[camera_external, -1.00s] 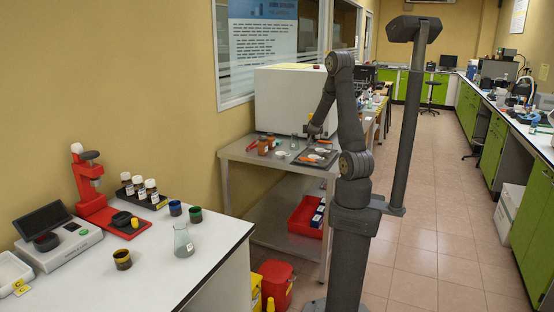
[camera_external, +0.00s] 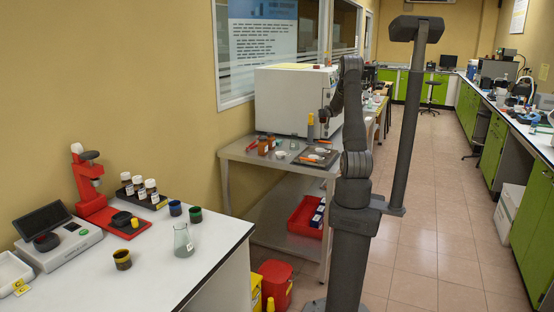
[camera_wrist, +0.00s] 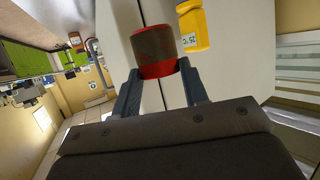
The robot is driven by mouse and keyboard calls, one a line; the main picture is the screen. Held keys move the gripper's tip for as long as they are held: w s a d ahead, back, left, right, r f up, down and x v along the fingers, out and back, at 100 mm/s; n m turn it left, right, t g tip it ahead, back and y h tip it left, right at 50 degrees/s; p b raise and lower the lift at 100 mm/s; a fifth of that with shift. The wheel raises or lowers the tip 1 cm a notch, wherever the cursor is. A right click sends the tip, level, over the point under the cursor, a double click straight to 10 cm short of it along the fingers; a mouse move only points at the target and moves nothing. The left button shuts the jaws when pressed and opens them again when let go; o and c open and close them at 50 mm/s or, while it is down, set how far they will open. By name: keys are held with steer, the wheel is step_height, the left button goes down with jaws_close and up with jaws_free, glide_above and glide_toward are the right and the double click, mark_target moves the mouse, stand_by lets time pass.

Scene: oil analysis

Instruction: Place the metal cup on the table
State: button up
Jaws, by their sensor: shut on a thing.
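The metal cup (camera_wrist: 153,44), brown with a red rim band, is between the fingertips of my gripper (camera_wrist: 160,78) in the wrist view. The fingers are shut on it from both sides at the red band. In the external view my gripper (camera_external: 323,118) is above the steel table (camera_external: 235,153), in front of the white oven (camera_external: 285,102). The cup shows only as a small dark shape there, and its details cannot be made out.
A yellow bottle (camera_wrist: 193,27) is close beside the cup in the wrist view. Brown jars (camera_external: 263,146) and a dark tray (camera_external: 315,158) occupy the steel tabletop. A white bench (camera_external: 130,285) at front left holds jars, a flask (camera_external: 183,241) and a red stand (camera_external: 95,205).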

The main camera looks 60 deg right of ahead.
steer(key=s+d+f+n+t+y, duration=0.1)
steer(key=s+d+f, duration=0.2)
steer(key=s+d, duration=0.65)
steer(key=s+d+f+n+t+y, duration=0.1)
steer(key=s+d+f, duration=0.35)
steer(key=s, duration=0.85)
steer(key=w+d+f, duration=0.1)
steer(key=w, duration=0.2)
steer(key=w+d+f, duration=0.1)
steer(key=w+f, duration=0.1)
steer(key=w, duration=0.2)
steer(key=w+d+f, duration=0.2)
steer(key=w, duration=0.1)
steer(key=shift+w, duration=0.15)
steer(key=shift+f, duration=2.05)
steer(key=shift+f, duration=0.15)
steer(key=o, duration=1.1)
steer(key=shift+c, duration=0.2)
